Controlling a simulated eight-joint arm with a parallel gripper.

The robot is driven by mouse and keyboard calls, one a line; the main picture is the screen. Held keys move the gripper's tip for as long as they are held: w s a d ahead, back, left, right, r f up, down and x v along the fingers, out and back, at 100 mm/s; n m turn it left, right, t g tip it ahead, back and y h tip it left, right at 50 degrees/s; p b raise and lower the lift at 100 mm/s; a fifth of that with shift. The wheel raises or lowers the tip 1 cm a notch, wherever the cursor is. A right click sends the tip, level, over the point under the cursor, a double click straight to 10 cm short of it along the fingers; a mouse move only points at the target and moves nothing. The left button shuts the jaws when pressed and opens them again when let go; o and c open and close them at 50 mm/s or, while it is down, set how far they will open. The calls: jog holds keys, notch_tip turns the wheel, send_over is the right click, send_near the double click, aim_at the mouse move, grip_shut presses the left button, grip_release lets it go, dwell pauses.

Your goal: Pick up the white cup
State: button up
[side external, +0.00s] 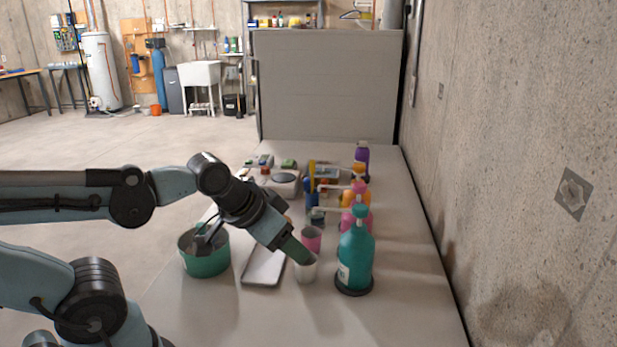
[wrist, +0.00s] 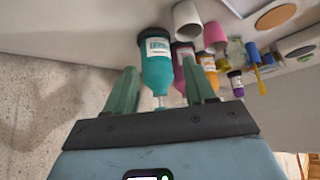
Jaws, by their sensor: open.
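The white cup (side external: 306,272) stands on the grey table, left of the teal pump bottle (side external: 356,258). My gripper (side external: 300,254) reaches down from the left, and its fingertips overlap the cup's rim in the side view. In the wrist view my gripper (wrist: 158,67) is open with nothing held. There the white cup (wrist: 187,22) lies beyond the right finger's tip, outside the gap. The teal bottle (wrist: 157,65) shows between the fingers, farther off. I cannot tell whether a finger touches the cup.
A pink cup (side external: 312,238) stands just behind the white cup. A flat pale tray (side external: 264,267) and a green pot (side external: 206,261) lie to the left. Several bottles crowd behind the teal one. The table's front is clear; a concrete wall (side external: 520,170) borders the right.

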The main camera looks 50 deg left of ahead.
jog(key=o, duration=0.4)
jog(key=shift+o, duration=0.2)
